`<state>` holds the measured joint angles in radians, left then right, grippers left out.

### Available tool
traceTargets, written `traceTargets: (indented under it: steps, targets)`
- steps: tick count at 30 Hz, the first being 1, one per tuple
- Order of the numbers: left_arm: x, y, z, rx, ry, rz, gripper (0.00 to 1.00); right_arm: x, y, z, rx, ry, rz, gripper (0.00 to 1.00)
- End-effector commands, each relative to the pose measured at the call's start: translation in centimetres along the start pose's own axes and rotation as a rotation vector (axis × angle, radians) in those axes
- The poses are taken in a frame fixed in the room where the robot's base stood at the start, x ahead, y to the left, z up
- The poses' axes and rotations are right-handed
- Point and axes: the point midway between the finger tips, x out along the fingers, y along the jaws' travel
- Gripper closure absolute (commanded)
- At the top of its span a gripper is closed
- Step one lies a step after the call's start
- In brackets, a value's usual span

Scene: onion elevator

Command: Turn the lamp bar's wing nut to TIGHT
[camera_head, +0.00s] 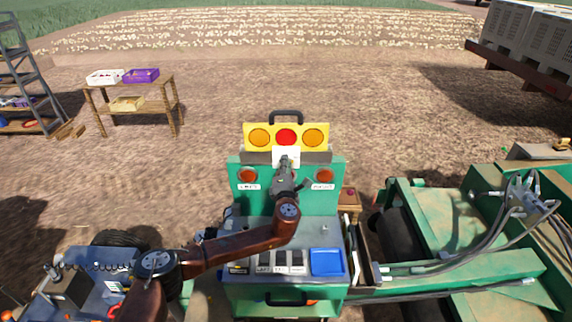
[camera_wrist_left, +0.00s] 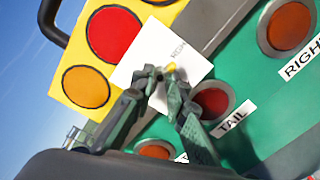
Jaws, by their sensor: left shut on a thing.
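The yellow lamp bar (camera_head: 265,127), with two orange lamps and a red middle one, stands on top of the green panel (camera_head: 331,203). A white card (camera_head: 280,151) sits below its middle; in the left wrist view the card (camera_wrist_left: 197,68) carries small, partly covered lettering. My left gripper (camera_head: 286,160) reaches up to the card. My right gripper is not in view.
Red lamps (camera_head: 247,175) flank my left gripper on the panel. Below is a worktop with a blue tray (camera_head: 327,262) and dark blocks. Green machinery with hoses (camera_head: 450,262) stands at right. A wooden table (camera_head: 131,88) with crates stands at back left.

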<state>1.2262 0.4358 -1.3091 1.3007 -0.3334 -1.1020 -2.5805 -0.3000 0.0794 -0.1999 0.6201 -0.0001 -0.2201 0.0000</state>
Motion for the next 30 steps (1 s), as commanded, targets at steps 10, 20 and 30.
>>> traceTargets:
  steps: [10, 20, 30]
  targets:
    - [0.1, 0.3, 0.1, 0.000, -0.001, 0.005, 0.84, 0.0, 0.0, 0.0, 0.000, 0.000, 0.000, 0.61]
    - [0.0, 0.1, 0.0, 0.000, -0.001, 0.002, 0.69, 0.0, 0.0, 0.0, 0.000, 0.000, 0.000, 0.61]
    - [-1.4, 0.0, 0.0, -0.001, -0.002, -0.001, 0.69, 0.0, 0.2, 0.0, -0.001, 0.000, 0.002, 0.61]
